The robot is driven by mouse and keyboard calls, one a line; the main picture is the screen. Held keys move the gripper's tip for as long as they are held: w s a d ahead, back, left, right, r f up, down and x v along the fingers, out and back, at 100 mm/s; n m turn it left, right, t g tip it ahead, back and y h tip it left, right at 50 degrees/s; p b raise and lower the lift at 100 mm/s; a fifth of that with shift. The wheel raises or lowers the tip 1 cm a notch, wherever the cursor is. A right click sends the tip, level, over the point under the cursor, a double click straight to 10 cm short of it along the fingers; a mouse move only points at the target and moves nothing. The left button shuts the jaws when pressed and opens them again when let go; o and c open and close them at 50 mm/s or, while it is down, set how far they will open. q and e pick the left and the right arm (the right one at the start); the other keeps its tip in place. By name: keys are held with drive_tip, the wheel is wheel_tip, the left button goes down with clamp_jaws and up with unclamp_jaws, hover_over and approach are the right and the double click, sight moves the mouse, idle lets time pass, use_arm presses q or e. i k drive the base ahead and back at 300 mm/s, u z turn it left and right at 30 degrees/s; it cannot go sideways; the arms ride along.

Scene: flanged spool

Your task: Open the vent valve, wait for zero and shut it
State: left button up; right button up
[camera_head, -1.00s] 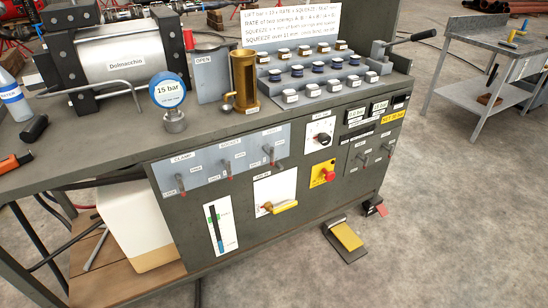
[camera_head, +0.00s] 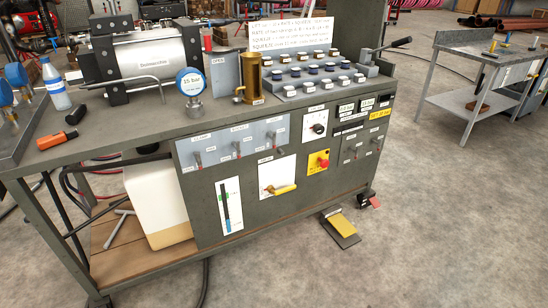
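A lever valve with a yellow handle (camera_head: 282,190) sits on a white plate low on the front panel of the bench. The handle lies nearly level, pointing right. The label above it is too small to read, so I cannot tell whether it is the vent valve. Neither of my grippers is in view.
The bench (camera_head: 140,138) carries a silver cylinder (camera_head: 150,62), a brass cup (camera_head: 248,78), rows of capped blocks (camera_head: 312,75), a bottle (camera_head: 55,88) and an orange-handled tool (camera_head: 58,139). A yellow pedal (camera_head: 341,225) lies on the floor. Open floor extends right.

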sight(273, 138)
drive_tip(key=u, duration=0.55)
drive_tip(key=k, duration=0.25)
drive_tip(key=z, duration=1.75)
drive_tip(key=i, duration=1.1)
drive_tip(key=u, duration=0.7)
drive_tip(key=i, duration=0.85)
drive_tip(key=u, duration=0.8)
drive_tip(key=i, duration=0.25)
drive_tip(key=u, duration=0.1)
